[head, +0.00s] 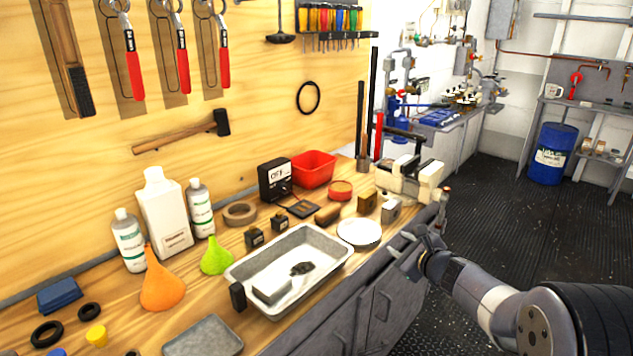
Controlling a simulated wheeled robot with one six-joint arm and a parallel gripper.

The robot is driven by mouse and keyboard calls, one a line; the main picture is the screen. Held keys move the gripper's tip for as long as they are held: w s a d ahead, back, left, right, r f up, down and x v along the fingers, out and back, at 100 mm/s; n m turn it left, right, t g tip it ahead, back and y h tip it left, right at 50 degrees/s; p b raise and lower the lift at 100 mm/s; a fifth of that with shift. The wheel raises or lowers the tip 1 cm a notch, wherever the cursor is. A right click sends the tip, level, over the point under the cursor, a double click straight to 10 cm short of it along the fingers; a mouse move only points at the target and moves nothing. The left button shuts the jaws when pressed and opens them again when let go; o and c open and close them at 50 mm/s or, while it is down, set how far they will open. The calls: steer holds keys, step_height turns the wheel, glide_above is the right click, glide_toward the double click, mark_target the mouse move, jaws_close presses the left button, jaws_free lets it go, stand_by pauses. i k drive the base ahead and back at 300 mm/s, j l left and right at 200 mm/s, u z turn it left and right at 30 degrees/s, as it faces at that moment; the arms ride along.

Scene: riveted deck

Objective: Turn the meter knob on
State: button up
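The meter (275,180) is a small black box standing upright at the back of the wooden bench, left of a red tray. Its pale display reads "OFF". Its knob is too small and dark to make out clearly. My gripper (406,244) is at the front edge of the bench, to the right of and nearer than the meter, well apart from it. Its fingers look spread, with nothing seen between them.
A metal tray (246,268), a white dish (359,231) and small blocks lie between my gripper and the meter. The red tray (313,170) stands right beside the meter. A vise (411,178) is at the bench's right end. Open dark floor (510,220) lies right.

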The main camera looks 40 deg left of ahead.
mark_target(283, 187)
steer(key=i+j+u, duration=0.15)
steer(key=i+u, duration=0.15)
steer(key=i, duration=0.15)
steer(key=i+j+u, duration=0.15)
steer(key=j+u, duration=0.15)
steer(key=j, duration=0.15)
steer(key=i+j+z, duration=0.1)
steer(key=j, duration=0.25)
